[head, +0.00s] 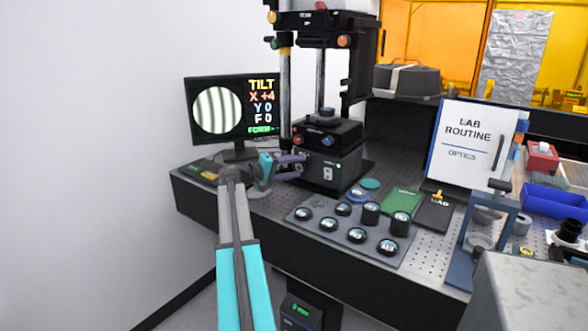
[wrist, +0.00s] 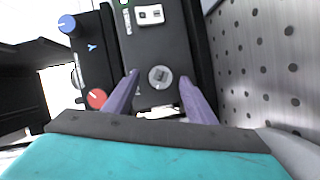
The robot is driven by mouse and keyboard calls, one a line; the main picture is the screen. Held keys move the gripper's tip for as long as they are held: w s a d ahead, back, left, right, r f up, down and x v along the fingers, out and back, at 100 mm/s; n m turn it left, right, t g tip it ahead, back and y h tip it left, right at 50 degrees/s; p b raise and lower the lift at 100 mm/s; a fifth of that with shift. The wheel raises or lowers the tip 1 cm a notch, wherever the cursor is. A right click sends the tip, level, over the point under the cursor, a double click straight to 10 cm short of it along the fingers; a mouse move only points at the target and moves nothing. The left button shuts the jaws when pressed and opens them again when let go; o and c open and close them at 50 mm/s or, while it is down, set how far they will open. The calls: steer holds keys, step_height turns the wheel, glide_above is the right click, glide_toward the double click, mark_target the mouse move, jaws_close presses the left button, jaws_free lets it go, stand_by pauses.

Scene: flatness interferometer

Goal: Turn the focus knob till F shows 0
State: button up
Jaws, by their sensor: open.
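The monitor (head: 232,108) at the back left shows grey fringes in a round window and the text TILT, X +4, Y 0, F 0. The black interferometer (head: 328,172) stands on the bench to its right. A round grey knob (wrist: 160,77) on its black base shows in the wrist view, taken to be the focus knob. My gripper (head: 304,164) is in front of the base, its purple fingers open. In the wrist view the gripper (wrist: 159,78) has one finger on each side of the grey knob, with gaps visible. The knob is not clear in the head view.
A red knob (wrist: 97,98) and a blue knob (wrist: 66,24) marked Y sit close by on the stage. A white switch (wrist: 150,15) is on the base. A tray (head: 340,246) of several lenses lies right of my arm.

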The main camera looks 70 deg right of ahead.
steer(key=shift+a, duration=0.1)
steer(key=b+v, duration=0.1)
steer(key=v, duration=1.2)
steer(key=shift+w+a, duration=0.25)
stand_by(1.5)
